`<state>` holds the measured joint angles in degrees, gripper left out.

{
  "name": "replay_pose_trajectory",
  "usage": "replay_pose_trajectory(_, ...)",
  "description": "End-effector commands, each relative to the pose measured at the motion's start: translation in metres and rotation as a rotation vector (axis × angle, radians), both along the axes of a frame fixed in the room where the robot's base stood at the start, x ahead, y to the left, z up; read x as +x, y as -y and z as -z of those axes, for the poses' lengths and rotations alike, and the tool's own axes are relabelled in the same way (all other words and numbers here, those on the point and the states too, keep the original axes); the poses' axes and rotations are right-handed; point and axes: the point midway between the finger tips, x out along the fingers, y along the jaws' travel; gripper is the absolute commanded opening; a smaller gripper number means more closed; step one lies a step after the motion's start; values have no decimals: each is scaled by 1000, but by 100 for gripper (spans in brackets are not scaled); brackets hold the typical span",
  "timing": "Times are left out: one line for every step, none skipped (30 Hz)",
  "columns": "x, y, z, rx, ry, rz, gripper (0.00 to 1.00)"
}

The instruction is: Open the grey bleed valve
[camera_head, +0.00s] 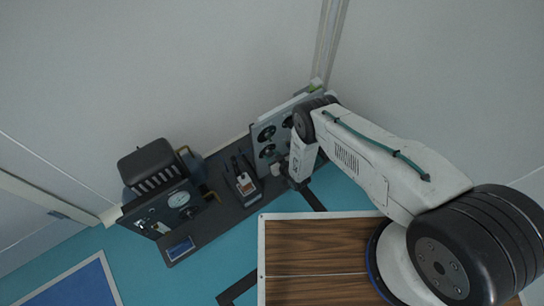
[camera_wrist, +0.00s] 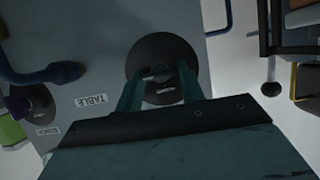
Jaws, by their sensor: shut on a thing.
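In the wrist view, the two teal fingers of my gripper (camera_wrist: 160,88) are shut on a small grey handle (camera_wrist: 158,74) at the middle of a dark round disc (camera_wrist: 150,48). The disc sits on a grey panel (camera_wrist: 95,30), and an upside-down label beside it reads TABLE. A smaller dark knob (camera_wrist: 38,103) sits at the left with its own label, too small to read. I cannot tell from the labels which one is the bleed valve. In the head view, my gripper (camera_head: 292,180) is at the lower part of the upright panel (camera_head: 284,116), its fingertips hard to make out.
A blue lever (camera_wrist: 45,75) stands out from the panel at the left. In the head view, a dark bench (camera_head: 222,205) carries a gauge box (camera_head: 165,212) and a holder with tools (camera_head: 245,186).

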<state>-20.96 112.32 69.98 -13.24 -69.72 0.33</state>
Motion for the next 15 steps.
replay_pose_trajectory(0, 1, 0, 3, -1, 2, 16)
replay_pose_trajectory(0, 1, 0, 3, -1, 2, 16)
replay_pose_trajectory(0, 1, 0, 3, -1, 2, 16)
replay_pose_trajectory(0, 1, 0, 3, -1, 2, 16)
replay_pose_trajectory(0, 1, 0, 3, -1, 2, 15)
replay_pose_trajectory(0, 1, 0, 3, -1, 2, 15)
replay_pose_trajectory(0, 1, 0, 3, -1, 2, 15)
replay_pose_trajectory(0, 1, 0, 3, -1, 2, 15)
replay_pose_trajectory(0, 1, 0, 2, 0, 2, 15)
replay_pose_trajectory(0, 1, 0, 2, 0, 2, 44)
replay_pose_trajectory(0, 1, 0, 2, 0, 2, 52)
replay_pose_trajectory(0, 1, 0, 2, 0, 2, 60)
replay_pose_trajectory(0, 0, 0, 2, 0, 2, 60)
replay_pose_trajectory(0, 0, 0, 2, 0, 2, 60)
replay_pose_trajectory(0, 0, 0, 1, -1, 2, 60)
